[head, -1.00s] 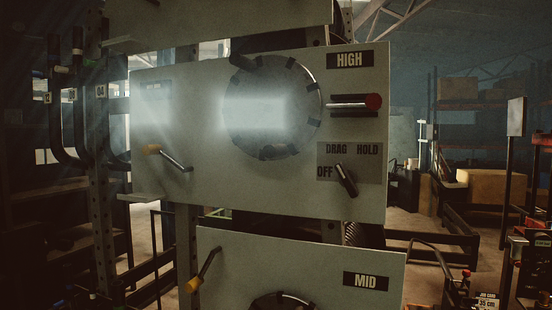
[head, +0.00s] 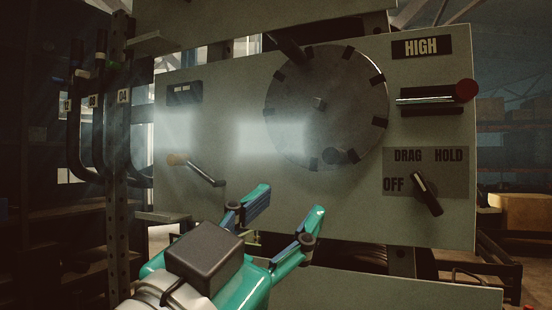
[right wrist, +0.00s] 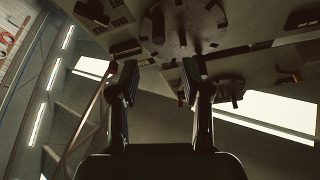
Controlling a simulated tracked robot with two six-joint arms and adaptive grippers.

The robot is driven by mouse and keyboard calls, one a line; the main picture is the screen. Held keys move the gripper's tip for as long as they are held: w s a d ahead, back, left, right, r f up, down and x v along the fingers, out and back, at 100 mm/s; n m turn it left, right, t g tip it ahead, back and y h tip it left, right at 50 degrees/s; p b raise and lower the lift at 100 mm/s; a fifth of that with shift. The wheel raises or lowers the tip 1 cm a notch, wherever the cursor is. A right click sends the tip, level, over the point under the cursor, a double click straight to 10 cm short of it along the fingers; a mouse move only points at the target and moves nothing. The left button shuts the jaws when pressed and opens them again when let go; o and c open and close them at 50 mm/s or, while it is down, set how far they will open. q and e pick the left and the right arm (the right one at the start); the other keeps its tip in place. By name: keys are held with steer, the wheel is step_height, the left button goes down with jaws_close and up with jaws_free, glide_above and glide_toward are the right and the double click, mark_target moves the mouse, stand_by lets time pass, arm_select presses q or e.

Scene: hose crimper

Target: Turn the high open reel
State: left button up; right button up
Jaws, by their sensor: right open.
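The high reel is a grey disc (head: 345,95) with dark tabs around its rim, a small hub in the middle and a dark knob (head: 335,156) low on its face. It is on the pale panel (head: 240,185) labelled HIGH. A bright glare covers its left part. My right gripper (head: 289,204) is open and empty, below and left of the disc and apart from it in the picture. In the right wrist view the gripper (right wrist: 160,75) is also open, with the disc (right wrist: 185,25) beyond it at the top. My left gripper is not in view.
Right of the disc are a red-ended lever (head: 466,91) and a switch (head: 427,194) marked OFF, DRAG and HOLD. Bent dark tubes (head: 76,115) hang at the far left.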

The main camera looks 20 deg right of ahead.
mark_target(335, 158)
steer(key=p+x, duration=0.4)
steer(key=x, duration=1.1)
steer(key=shift+d+r, duration=0.1)
steer(key=shift+d, duration=0.2)
jaws_close()
